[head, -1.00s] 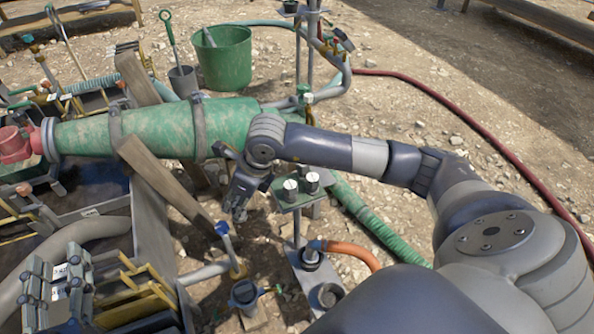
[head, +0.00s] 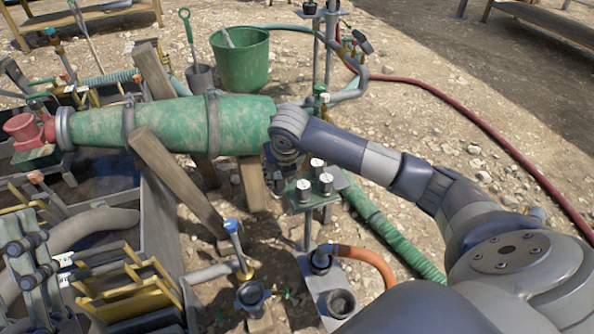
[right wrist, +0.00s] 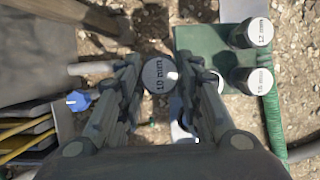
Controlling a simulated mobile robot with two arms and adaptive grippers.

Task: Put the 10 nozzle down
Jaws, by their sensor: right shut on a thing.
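My right gripper (head: 273,178) is shut on the 10 nozzle, whose round white top marked "10 mm" (right wrist: 158,77) shows between the fingers (right wrist: 158,84) in the right wrist view. There the nozzle lies just left of the edge of the green holder plate (right wrist: 200,42), and its lower part is hidden. In the head view my arm hides the nozzle, and the gripper is at the left side of the plate (head: 301,206). My left gripper is not in view.
Other nozzles stand on the plate, including the 12 mm (right wrist: 259,31) and one that seems to read 16 mm (right wrist: 260,80). A green mottled cone (head: 165,127) and a blue-topped valve (head: 232,227) are close by.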

